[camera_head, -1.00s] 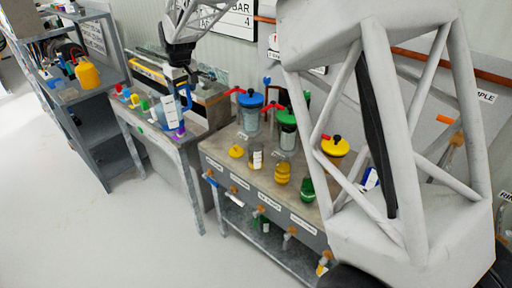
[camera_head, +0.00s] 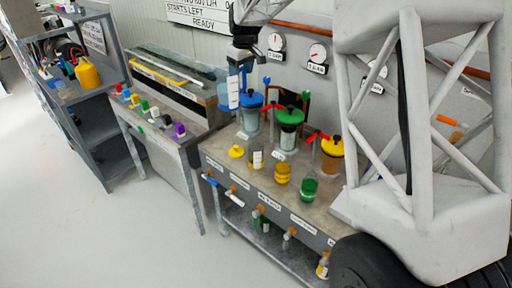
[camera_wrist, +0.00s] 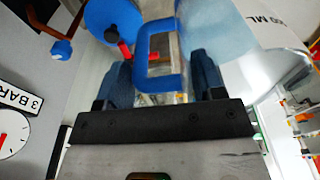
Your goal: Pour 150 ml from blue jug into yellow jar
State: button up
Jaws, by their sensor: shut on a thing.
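My gripper (camera_head: 243,68) is shut on the handle of the blue jug (camera_head: 224,98). The jug is upright, behind the left end of the pump bench, left of the blue-lidded vessel. The wrist view shows the blue handle (camera_wrist: 160,62) between my fingers, and the jug's pale translucent body (camera_wrist: 222,35) to the upper right. The liquid level cannot be told.
Behind stand vessels with blue (camera_head: 251,100), green (camera_head: 290,117) and yellow (camera_head: 332,148) lids and red levers. The left bench (camera_head: 133,112) holds several small coloured blocks.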

jog(key=w+d+r, duration=0.2)
jog(key=d, duration=1.7)
jog(key=shift+r, duration=0.15)
jog(key=shift+s+a, duration=0.1)
jog(key=s+a+r+n+t+h, duration=0.1)
jog(key=s+a+r+t+h, duration=0.1)
jog(key=s+a+t+h, duration=0.2)
jog(key=shift+s+a+r+t+h, duration=0.25)
jog(key=shift+s+a+t+h, duration=0.15)
jog(key=shift+s+a+t, duration=0.4)
jog(key=shift+s+d, duration=0.15)
jog(key=shift+s, duration=0.05)
jog(key=shift+s+a+f+t+h+p, duration=0.1)
jog(key=shift+s+a+t+h+p, duration=0.75)
jog(key=shift+t, duration=0.45)
dwell(0.9)
jog(key=shift+s+a+f+t+h+p, duration=0.35)
jog(key=shift+s+f+t+h+p, duration=0.15)
jog(key=shift+f+p, duration=0.2)
dwell(1.5)
